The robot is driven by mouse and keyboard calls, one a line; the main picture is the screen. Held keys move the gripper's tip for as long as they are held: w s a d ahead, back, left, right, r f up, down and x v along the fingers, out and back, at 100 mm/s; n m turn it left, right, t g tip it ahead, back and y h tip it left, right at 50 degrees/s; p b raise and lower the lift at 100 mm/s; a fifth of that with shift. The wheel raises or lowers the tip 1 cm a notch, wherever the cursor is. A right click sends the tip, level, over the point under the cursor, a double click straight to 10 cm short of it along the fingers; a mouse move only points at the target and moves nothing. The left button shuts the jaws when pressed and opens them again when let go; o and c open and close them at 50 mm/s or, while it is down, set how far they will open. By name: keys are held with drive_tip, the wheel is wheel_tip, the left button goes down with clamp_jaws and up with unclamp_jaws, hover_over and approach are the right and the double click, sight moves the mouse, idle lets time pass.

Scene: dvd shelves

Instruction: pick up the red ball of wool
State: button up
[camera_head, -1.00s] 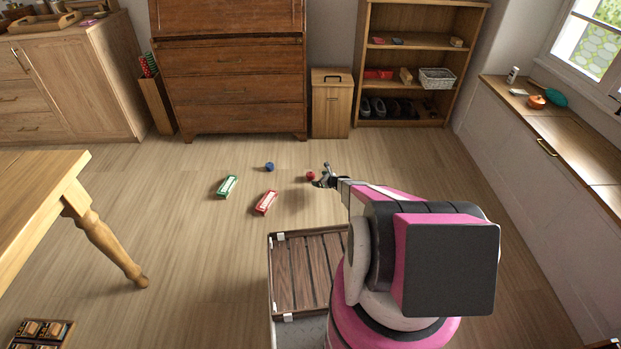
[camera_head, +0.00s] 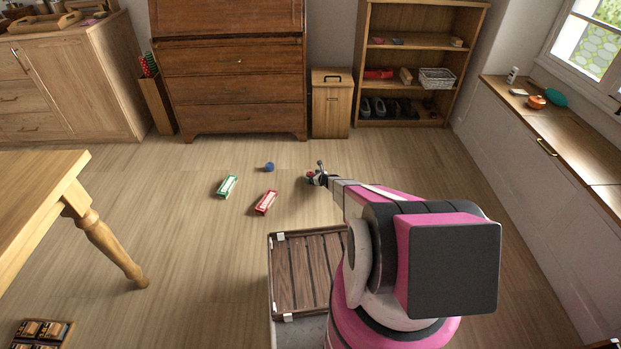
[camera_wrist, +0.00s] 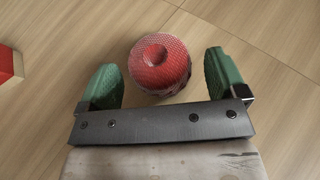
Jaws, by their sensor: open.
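The red ball of wool (camera_wrist: 160,65) rests on the wooden floor in the wrist view, with a dimple on its upper side. My gripper (camera_wrist: 164,78) is open, with its green finger pads on either side of the ball. The ball sits between the finger ends and reaches a little past them; clear gaps show on both sides. In the head view the ball (camera_head: 310,174) is a small red patch, partly hidden by my gripper (camera_head: 314,178) low over the floor.
A blue ball (camera_head: 270,167), a green box (camera_head: 227,187) and a red box (camera_head: 266,202) lie on the floor to the left. A wooden table (camera_head: 40,195) stands at the left. Drawers (camera_head: 233,75) and a shelf (camera_head: 412,55) line the back. Floor around the ball is mostly clear.

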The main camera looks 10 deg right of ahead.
drive_tip(key=shift+x, duration=0.95)
drive_tip(key=c, duration=1)
drive_tip(key=shift+o, duration=0.2)
